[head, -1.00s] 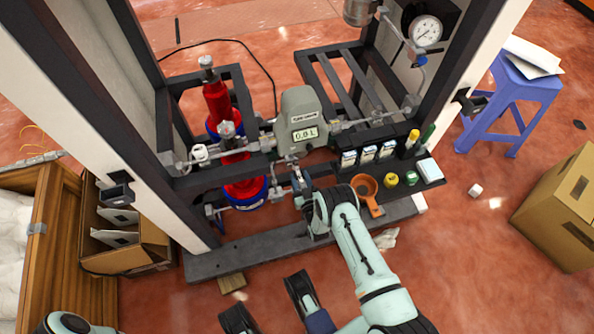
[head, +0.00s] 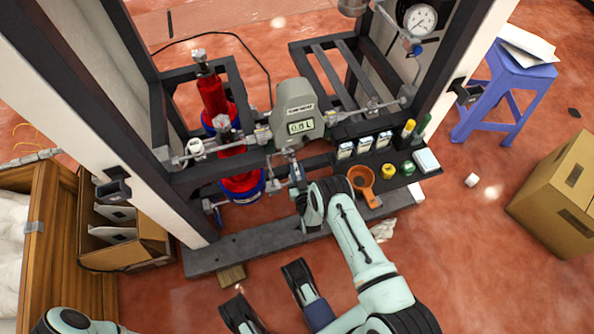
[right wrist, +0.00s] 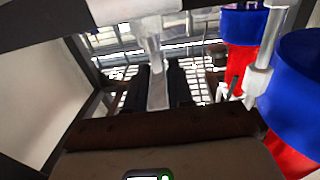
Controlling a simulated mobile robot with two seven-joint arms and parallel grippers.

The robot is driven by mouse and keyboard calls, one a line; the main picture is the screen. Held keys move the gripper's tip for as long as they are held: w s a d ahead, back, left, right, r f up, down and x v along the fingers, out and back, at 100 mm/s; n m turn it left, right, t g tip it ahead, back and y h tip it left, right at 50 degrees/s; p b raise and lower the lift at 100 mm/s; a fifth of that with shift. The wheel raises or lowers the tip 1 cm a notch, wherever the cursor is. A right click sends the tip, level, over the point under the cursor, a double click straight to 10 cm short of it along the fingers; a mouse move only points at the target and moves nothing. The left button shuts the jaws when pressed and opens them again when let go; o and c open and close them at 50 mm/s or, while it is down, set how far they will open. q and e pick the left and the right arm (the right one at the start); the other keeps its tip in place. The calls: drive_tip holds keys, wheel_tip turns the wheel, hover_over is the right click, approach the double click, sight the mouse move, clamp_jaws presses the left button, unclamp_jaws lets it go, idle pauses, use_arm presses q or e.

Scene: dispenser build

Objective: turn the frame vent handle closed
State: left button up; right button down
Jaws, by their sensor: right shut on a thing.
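The grey vent handle (right wrist: 158,92) stands between the two dark fingers in the right wrist view. My right gripper (head: 297,193) is shut on it, low on the front of the dark frame, below the grey meter (head: 294,113). In the head view the gripper and wrist hide most of the handle, so its exact angle is hard to read. My right arm reaches up to it from the lower right.
Red bottles with blue bands (head: 240,180) stand left of the gripper. An orange ring-shaped tool (head: 363,184) and small caps (head: 388,171) lie on the shelf to the right. The frame's dark bottom beam (head: 240,254) runs below. A cardboard box (head: 560,195) stands far right.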

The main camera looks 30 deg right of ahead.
drive_tip(key=m+g+h, duration=0.2)
drive_tip(key=h, duration=0.1)
drive_tip(key=m+g+h, duration=0.1)
drive_tip(key=m+h, duration=0.1)
drive_tip(key=h, duration=0.1)
drive_tip(key=shift+w+a+m+g, duration=0.1)
drive_tip(key=shift+a+m+g, duration=0.05)
drive_tip(key=shift+m+g, duration=0.25)
drive_tip(key=shift+m+g+h, duration=1.5)
drive_tip(key=shift+g+h, duration=0.2)
drive_tip(key=shift+g, duration=0.4)
drive_tip(key=c, duration=1.1)
unclamp_jaws()
use_arm(q)
drive_tip(key=w+r+t+p, duration=0.2)
drive_tip(key=w+r+p, duration=0.1)
drive_tip(key=w, duration=0.2)
drive_tip(key=shift+w+d, duration=0.35)
use_arm(e)
drive_tip(key=shift+f+v, duration=0.1)
drive_tip(key=shift+v, duration=3.25)
drive_tip(key=shift+f+v, duration=0.15)
drive_tip(key=shift+v, duration=3.15)
